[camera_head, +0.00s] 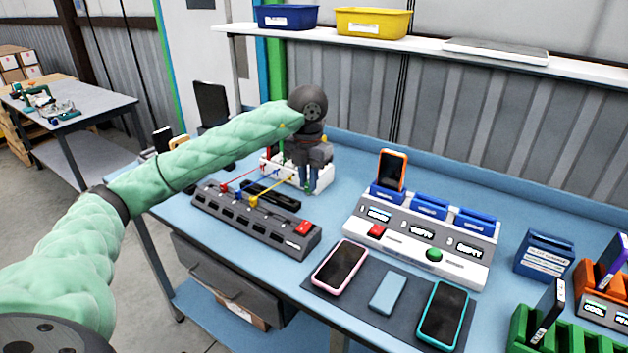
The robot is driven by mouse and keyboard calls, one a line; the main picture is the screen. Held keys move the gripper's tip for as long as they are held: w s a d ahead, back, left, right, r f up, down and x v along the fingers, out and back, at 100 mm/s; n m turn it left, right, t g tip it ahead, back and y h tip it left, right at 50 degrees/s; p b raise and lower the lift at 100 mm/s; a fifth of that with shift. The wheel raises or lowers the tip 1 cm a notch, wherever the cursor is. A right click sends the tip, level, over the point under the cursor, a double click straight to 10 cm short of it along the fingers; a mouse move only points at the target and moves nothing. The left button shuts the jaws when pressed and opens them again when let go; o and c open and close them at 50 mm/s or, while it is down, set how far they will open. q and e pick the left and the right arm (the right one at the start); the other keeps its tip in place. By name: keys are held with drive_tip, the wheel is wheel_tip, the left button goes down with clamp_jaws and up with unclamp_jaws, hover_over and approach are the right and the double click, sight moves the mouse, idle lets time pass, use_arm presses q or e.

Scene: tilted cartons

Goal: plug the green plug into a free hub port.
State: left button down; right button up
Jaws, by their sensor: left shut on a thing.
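My left gripper (311,186) points down over the white cable stand (325,186) at the back of the blue bench. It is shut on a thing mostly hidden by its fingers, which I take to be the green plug. A thin green upright (282,135) shows just left of the gripper. The dark grey hub (290,243) lies in front and to the left, with a row of ports and a red switch (303,228). A red plug (225,188), a blue plug (239,186) and a yellow plug (254,201) are at the hub, with cables leading to the stand. My right gripper is not in view.
A white charging dock (440,262) holding an orange phone (392,169) stands right of the hub. A dark mat (410,291) with several phones lies in front. Green racks (560,338) stand at the lower right. A wall shelf (420,44) crosses behind.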

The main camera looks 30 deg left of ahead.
use_arm(q)
drive_tip(key=s+a+b, duration=0.3)
drive_tip(key=s+a, duration=0.2)
drive_tip(key=a, duration=0.3)
drive_tip(key=shift+s+a+b, duration=0.25)
drive_tip(key=shift+s+b, duration=0.1)
drive_tip(key=shift+s, duration=0.05)
idle(1.0)
idle(0.7)
drive_tip(key=shift+f+b, duration=1.9)
drive_tip(key=shift+f, duration=0.6)
drive_tip(key=shift+f+b, duration=0.5)
drive_tip(key=shift+f, duration=0.2)
idle(0.6)
drive_tip(key=c, duration=0.9)
unclamp_jaws()
drive_tip(key=shift+r, duration=0.15)
